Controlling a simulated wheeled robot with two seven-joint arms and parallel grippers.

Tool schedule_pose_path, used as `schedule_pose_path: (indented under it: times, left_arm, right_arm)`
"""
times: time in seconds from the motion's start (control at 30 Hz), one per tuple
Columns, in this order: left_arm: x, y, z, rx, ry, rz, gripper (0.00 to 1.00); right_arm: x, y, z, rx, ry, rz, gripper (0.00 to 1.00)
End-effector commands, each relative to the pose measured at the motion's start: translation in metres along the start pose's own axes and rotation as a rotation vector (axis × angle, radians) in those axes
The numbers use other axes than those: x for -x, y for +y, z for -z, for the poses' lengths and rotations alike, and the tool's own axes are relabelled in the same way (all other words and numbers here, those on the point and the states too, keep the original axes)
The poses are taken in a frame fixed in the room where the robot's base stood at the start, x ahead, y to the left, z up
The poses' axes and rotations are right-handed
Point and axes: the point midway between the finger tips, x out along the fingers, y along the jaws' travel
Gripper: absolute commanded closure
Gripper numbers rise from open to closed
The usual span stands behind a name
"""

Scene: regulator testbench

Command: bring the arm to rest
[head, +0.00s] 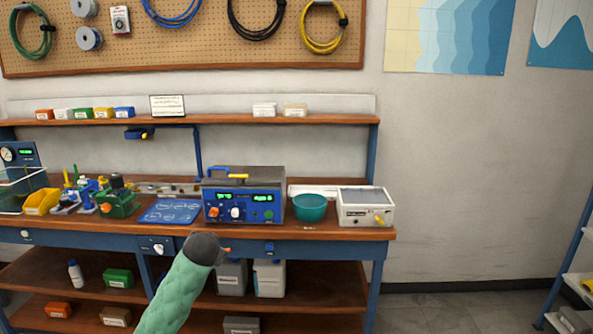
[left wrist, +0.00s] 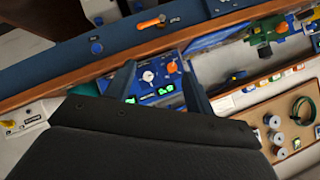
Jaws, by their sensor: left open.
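My left arm, in a green sleeve (head: 172,298), comes up from the bottom of the head view. Its dark wrist end (head: 203,248) is in front of the bench's front edge, and the fingers are mostly hidden there. In the left wrist view my left gripper (left wrist: 158,72) is open, with its two dark fingers apart and nothing seen between them but the bench behind. Past the fingers is the blue regulator unit (left wrist: 150,74) with knobs and green displays; it also stands on the bench in the head view (head: 243,208). My right gripper is in neither view.
The bench (head: 330,234) holds a teal bowl (head: 310,208), a white box instrument (head: 364,206), a blue mat (head: 171,211), a green device (head: 118,203) and a yellow bin (head: 41,201). Shelves below carry boxes and a bottle. Floor (head: 450,311) right of the bench is clear.

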Motion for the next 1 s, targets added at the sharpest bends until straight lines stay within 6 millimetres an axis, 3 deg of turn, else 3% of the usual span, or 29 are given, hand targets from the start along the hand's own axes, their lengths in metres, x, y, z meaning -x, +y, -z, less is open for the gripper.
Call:
schedule_pose_path:
  times: [0.2, 0.4, 1.0]
  left_arm:
    - [0.062, 0.063, -0.065, 0.087, -0.101, -0.127, 0.46]
    - [0.112, 0.111, -0.125, 0.135, -0.181, -0.228, 0.46]
    - [0.231, 0.21, -0.284, 0.245, -0.369, -0.435, 0.46]
  right_arm:
    - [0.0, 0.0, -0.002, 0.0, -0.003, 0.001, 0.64]
    - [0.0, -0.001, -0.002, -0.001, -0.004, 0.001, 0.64]
    - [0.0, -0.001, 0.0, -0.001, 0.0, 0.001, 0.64]
